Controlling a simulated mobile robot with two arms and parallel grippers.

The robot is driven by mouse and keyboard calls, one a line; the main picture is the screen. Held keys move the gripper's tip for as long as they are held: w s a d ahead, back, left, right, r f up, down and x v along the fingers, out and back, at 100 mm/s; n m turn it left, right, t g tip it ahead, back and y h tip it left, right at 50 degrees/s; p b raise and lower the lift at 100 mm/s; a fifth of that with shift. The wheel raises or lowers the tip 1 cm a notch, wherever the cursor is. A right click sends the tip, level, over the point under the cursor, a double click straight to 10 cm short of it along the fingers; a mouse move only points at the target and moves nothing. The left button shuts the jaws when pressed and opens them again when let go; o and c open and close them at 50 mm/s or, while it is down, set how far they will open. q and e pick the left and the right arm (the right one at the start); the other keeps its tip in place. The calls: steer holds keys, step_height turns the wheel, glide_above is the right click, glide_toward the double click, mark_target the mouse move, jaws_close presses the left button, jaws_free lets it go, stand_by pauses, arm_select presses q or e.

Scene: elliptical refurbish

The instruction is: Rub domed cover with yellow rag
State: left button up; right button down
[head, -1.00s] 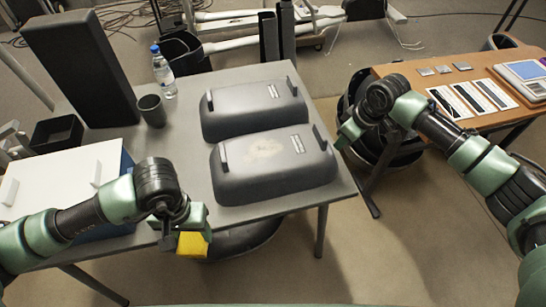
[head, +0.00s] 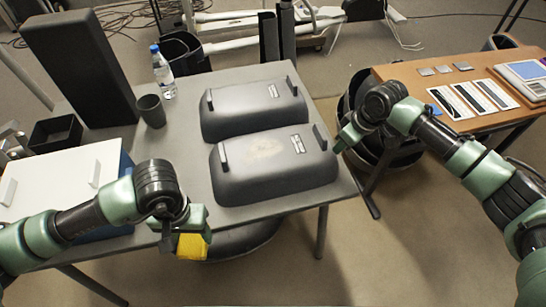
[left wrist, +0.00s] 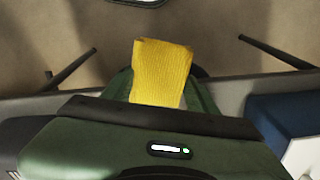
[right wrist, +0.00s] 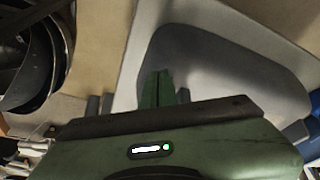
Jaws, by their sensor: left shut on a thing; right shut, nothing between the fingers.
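Two dark grey domed covers lie on the grey table. The near domed cover (head: 275,168) has a pale dusty smudge on its top and upright handles at its ends. The far domed cover (head: 253,108) looks clean. My left gripper (head: 190,232) is shut on the yellow rag (head: 193,246), at the table's front edge, left of and apart from the near cover. The rag also fills the fingers in the left wrist view (left wrist: 161,73). My right gripper (head: 342,143) is shut and empty by the near cover's right end; in the right wrist view a cover (right wrist: 215,60) lies beyond its fingers.
A white-lidded blue box (head: 60,182) stands on the table's left, with a dark cup (head: 151,110), a water bottle (head: 163,72) and a tall black block (head: 80,68) behind. A wooden table (head: 450,72) is at the right. Dark bins stand between the tables.

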stand_by(0.5)
arm_select(q)
steer(key=w+r+n, duration=0.5)
steer(key=w, duration=0.8)
steer(key=w+r+n, duration=0.4)
steer(key=w+r, duration=0.2)
steer(key=w, duration=0.6)
steer(key=w+d, duration=0.1)
steer(key=d, duration=0.2)
steer(key=w+d+f, duration=0.1)
steer(key=d, duration=0.2)
steer(key=w+d+f, duration=0.1)
steer(key=d, duration=0.2)
steer(key=shift+w+d+f, duration=0.15)
steer(key=shift+w+d, duration=0.2)
steer(key=d, duration=0.6)
steer(key=shift+w+r, duration=0.1)
steer(key=shift+r, duration=0.15)
glide_toward(283, 145)
steer(key=shift+f, duration=2.35)
steer(key=shift+f, duration=1)
